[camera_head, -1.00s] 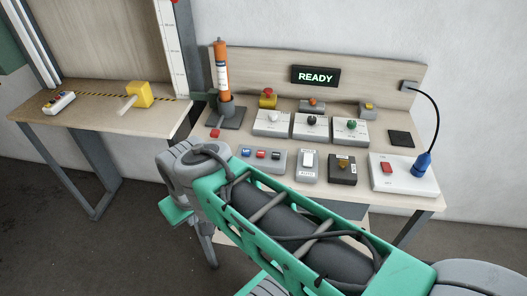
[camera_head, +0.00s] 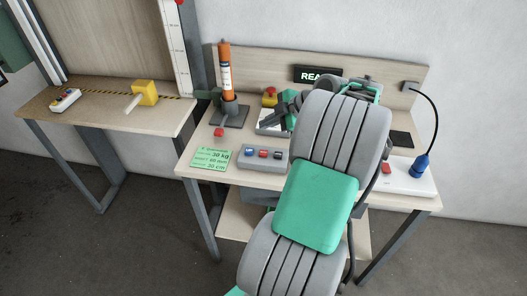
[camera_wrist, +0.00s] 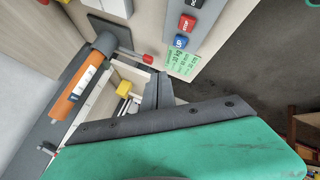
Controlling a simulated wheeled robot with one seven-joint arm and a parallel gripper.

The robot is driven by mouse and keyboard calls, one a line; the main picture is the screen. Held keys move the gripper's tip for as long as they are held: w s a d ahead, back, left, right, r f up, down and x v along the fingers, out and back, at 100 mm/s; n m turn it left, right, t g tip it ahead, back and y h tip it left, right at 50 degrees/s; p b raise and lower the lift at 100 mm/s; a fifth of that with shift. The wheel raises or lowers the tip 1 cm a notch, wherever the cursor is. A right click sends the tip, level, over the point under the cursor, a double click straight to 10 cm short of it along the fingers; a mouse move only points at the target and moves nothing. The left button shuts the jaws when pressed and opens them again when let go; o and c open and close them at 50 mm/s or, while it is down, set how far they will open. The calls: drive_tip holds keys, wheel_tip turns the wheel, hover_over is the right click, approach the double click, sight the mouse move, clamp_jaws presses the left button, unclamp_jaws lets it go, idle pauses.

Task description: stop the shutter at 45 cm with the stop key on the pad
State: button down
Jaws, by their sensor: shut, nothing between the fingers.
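The pad (camera_head: 250,164) is a grey box near the desk's front left with a red stop key (camera_head: 264,154) between two blue keys. The wrist view shows its red stop key (camera_wrist: 188,22) and blue up key (camera_wrist: 181,41) at the top. My gripper (camera_head: 283,110) is above the desk, behind and right of the pad, partly hidden by my arm. Its fingers (camera_wrist: 157,84) are shut, empty and apart from the pad. The scale (camera_head: 174,40) stands at the upper left, with a red mark at its top edge. The shutter's height cannot be told.
A green card (camera_head: 211,158) with small print lies left of the pad. An orange cylinder (camera_head: 225,75) stands behind it. The display (camera_head: 312,75) is partly covered by my arm. A yellow block (camera_head: 145,92) and a button box (camera_head: 65,99) are on the left bench.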

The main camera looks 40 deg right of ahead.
drive_tip(key=b, duration=0.5)
hover_over(266, 153)
wheel_tip(266, 153, down, 8)
drive_tip(key=shift+s+f, duration=0.1)
drive_tip(key=shift+f, duration=0.35)
drive_tip(key=shift+b, duration=0.3)
idle(1.3)
drive_tip(key=shift+f+b, duration=0.4)
drive_tip(key=shift+b, duration=0.2)
drive_tip(key=shift+f+b, duration=0.45)
drive_tip(key=shift+b, duration=0.1)
idle(0.5)
drive_tip(key=shift+r, duration=0.1)
drive_tip(key=shift+r+p, duration=0.4)
drive_tip(key=shift+r, duration=0.4)
